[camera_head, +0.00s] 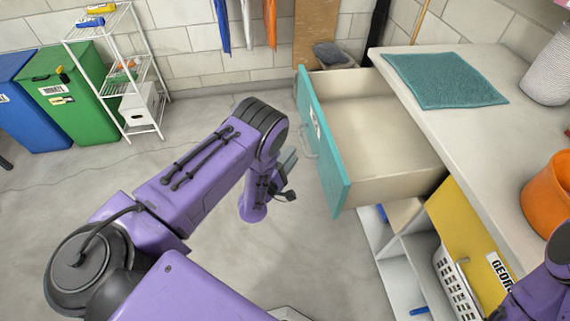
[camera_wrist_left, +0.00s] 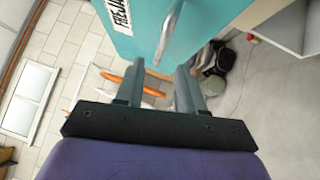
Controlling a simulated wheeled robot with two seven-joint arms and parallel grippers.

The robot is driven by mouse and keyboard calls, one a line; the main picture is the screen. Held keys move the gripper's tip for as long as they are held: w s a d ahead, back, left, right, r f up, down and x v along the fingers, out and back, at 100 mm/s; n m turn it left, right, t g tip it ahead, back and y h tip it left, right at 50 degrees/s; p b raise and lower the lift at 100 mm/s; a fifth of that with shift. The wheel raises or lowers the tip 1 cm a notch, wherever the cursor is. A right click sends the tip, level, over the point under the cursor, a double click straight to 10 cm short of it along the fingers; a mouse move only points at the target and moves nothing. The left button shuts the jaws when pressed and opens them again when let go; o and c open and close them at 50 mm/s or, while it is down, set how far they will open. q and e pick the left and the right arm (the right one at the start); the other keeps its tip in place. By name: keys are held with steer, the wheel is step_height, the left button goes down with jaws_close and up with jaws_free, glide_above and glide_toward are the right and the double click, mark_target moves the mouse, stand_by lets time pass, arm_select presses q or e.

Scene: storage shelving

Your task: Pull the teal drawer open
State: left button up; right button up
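The teal drawer (camera_head: 323,150) stands pulled out from under the pale counter, its empty beige inside (camera_head: 375,135) showing. Its metal handle (camera_head: 307,142) is on the teal front. My left gripper (camera_head: 287,178) is just left of the drawer front, close to the handle and partly hidden by my own arm. In the left wrist view my left gripper (camera_wrist_left: 160,68) has its two fingers apart with nothing gripped. The handle (camera_wrist_left: 172,32) lies just ahead of the fingertips, and the teal front (camera_wrist_left: 225,12) carries a white label. My right gripper is out of view; only part of my right arm shows at lower right.
A teal towel (camera_head: 444,79) and an orange pot (camera_head: 548,195) sit on the counter (camera_head: 480,140). Below the drawer are a yellow panel (camera_head: 460,225) and white cubbies. Green (camera_head: 75,95) and blue bins and a white rack stand at the back left. The floor left of the drawer is clear.

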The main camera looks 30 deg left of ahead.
arm_select(q)
steer(key=s, duration=0.4)
steer(key=shift+s+a+f, duration=0.15)
steer(key=shift+s+f, duration=0.1)
steer(key=shift+f, duration=0.05)
steer(key=s+a+f+m+g+y, duration=0.3)
steer(key=s+f+m+g, duration=0.75)
steer(key=s, duration=0.35)
steer(key=s+m+g+y, duration=0.1)
steer(key=s+g, duration=0.5)
steer(key=s, duration=0.8)
steer(key=shift+s+d+y, duration=0.25)
steer(key=shift+d+y, duration=0.1)
steer(key=shift+y, duration=0.05)
steer(key=shift+m, duration=0.25)
